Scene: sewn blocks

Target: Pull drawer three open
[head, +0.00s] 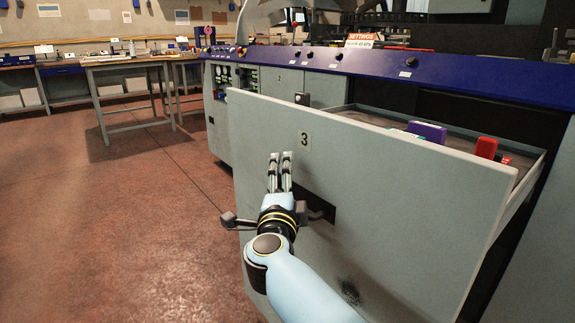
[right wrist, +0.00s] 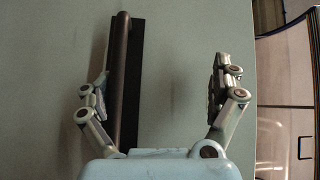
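The drawer marked 3 has a pale grey front (head: 400,190) and stands out from the cabinet, its inside showing over the top edge. My right gripper (head: 280,160) is in front of this drawer front, below and left of the number plate (head: 304,140). The right wrist view shows it open (right wrist: 155,85), fingers apart. A dark upright bar handle (right wrist: 122,70) over a black recess (right wrist: 135,100) shows between the fingers, close to the left one. Contact cannot be told. In the head view the recess (head: 322,208) is partly hidden by my gripper. My left gripper is not in view.
A purple box (head: 428,132) and a red item (head: 486,148) show inside the drawer. A blue-edged control counter (head: 350,62) with knobs runs above. A grey table (head: 125,65) stands at the back left. The red-brown floor (head: 110,220) at left is clear.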

